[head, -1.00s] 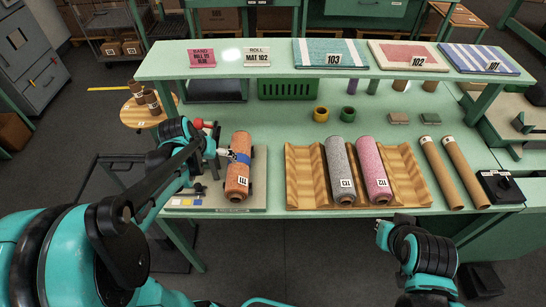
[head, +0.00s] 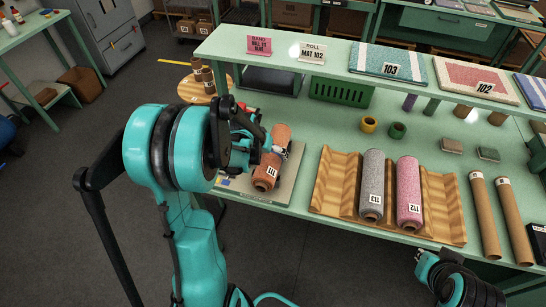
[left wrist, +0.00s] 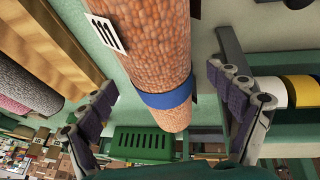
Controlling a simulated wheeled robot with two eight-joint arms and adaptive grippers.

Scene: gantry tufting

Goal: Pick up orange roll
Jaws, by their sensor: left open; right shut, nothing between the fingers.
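The orange roll (head: 266,172) labelled 111 lies on a pale board (head: 290,178) at the left of the green bench. My left arm partly hides it in the head view. In the left wrist view the orange roll (left wrist: 150,45) fills the middle, with a blue band (left wrist: 166,95) around it. My left gripper (left wrist: 162,106) is open, with one finger on each side of the roll near the band; I cannot tell whether either finger touches it. My right gripper (head: 426,262) is shut and empty, off the bench's front edge.
A wooden cradle (head: 335,180) right of the board holds a grey roll (head: 372,185) and a pink roll (head: 408,190). Two brown tubes (head: 484,215) lie further right. A raised shelf (head: 325,65) with signs and mats spans the back above a green crate (head: 340,90).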

